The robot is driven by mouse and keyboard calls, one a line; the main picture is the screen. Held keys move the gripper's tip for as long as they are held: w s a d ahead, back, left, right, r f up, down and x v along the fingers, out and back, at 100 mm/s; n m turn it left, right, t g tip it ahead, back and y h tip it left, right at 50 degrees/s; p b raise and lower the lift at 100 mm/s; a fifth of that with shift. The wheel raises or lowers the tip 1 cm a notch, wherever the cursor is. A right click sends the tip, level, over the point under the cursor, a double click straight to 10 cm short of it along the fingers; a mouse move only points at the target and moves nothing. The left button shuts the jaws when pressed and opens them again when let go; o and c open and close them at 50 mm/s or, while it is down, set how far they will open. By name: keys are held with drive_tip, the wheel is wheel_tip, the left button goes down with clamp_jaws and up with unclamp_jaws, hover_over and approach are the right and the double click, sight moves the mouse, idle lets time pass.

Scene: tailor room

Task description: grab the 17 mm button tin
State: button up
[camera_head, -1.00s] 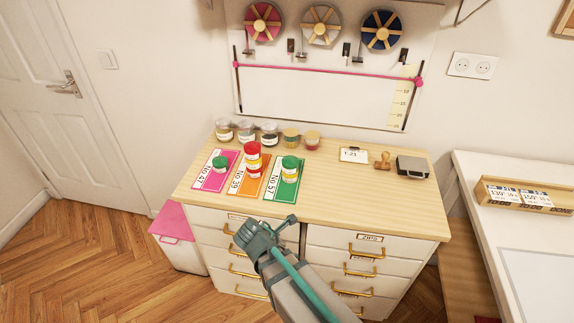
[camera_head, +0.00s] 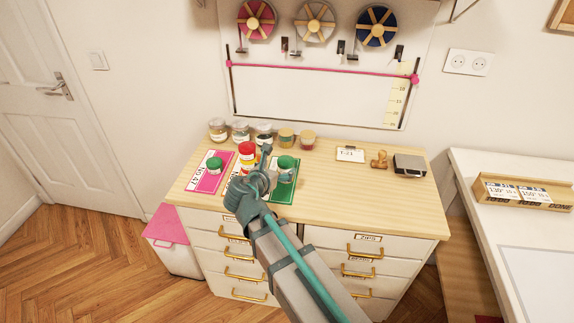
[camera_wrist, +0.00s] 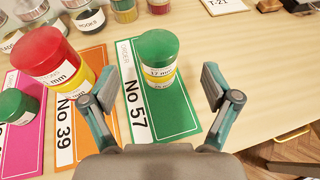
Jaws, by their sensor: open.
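The tin marked 17 mm (camera_wrist: 158,52) has a green lid and stands upright on the green No 57 card (camera_wrist: 176,116). A second label line shows under it, seemingly from another tin below. In the head view the green lid (camera_head: 287,162) shows just right of my gripper (camera_head: 264,165). In the wrist view my gripper (camera_wrist: 158,88) is open, its fingers on the left and right of the tin's line, nearer the camera than the tin. Nothing is between the fingers, and no contact shows.
Left of it stands a red-lidded stack (camera_wrist: 50,58) on the orange No 39 card (camera_wrist: 88,130), close to my left finger. A small green-lidded tin (camera_head: 214,165) sits on the pink card. Several jars line the back.

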sight(284, 162)
drive_tip(key=shift+p+x, duration=0.85)
drive_tip(key=shift+x, duration=2.9)
drive_tip(key=shift+a, duration=0.15)
drive_tip(key=c, duration=1.3)
drive_tip(key=shift+c, duration=0.2)
drive_tip(key=shift+r, duration=0.15)
